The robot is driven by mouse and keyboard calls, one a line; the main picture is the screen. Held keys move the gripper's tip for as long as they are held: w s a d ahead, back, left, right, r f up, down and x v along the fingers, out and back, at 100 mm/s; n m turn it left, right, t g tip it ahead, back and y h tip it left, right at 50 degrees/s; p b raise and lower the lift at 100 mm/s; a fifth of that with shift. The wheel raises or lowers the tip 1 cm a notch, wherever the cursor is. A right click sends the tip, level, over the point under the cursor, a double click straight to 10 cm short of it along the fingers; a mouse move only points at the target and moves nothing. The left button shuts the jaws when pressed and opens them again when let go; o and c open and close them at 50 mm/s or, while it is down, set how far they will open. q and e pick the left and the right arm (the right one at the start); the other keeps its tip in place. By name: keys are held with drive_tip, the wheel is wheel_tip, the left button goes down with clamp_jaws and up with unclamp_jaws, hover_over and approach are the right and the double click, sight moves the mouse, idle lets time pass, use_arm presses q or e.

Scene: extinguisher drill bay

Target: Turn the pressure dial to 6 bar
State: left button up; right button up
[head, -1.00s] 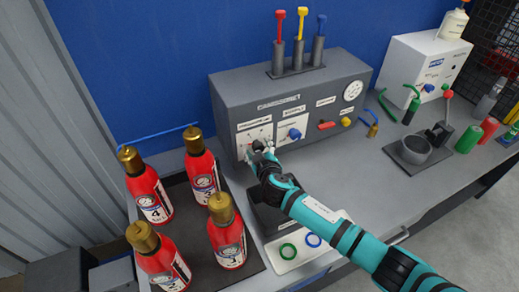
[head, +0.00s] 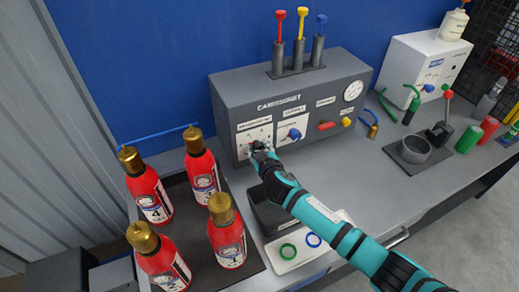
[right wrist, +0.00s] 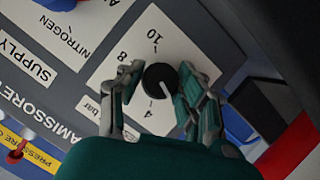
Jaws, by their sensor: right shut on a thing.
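The pressure dial is a round black knob (right wrist: 160,80) with a white pointer line on a white scale plate at the left end of the grey console (head: 354,68). In the right wrist view, 4, 8 and 10 are readable. The stretch between 4 and 8 is hidden by a finger. The pointer line slants to the lower right, to the right of the 4, not toward the 8 or 10. My right gripper (right wrist: 160,88) is shut on the knob, one finger on each side; it also shows in the head view (head: 260,148). My left gripper is not in view.
Beside the dial are a blue supply knob (head: 294,134), a red lever (head: 326,125) and a gauge (head: 353,90). Several red extinguishers (head: 230,240) stand at the left. A black bin (head: 262,216) and a white tray (head: 283,268) lie below my right arm.

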drive_tip(key=m+y+p, duration=0.1)
drive_tip(key=m, duration=0.1)
drive_tip(key=shift+m+g, duration=0.3)
drive_tip(key=shift+g, duration=0.1)
drive_tip(key=shift+d+m+y+p, duration=0.1)
drive_tip(key=shift+m+y+p, duration=0.4)
drive_tip(key=shift+y, duration=0.1)
drive_tip(key=shift+g, duration=0.3)
drive_tip(key=o, duration=1.1)
drive_tip(key=shift+o, duration=0.2)
drive_tip(key=v, duration=1.2)
drive_tip(key=shift+d+f, duration=0.1)
drive_tip(key=shift+f, duration=0.05)
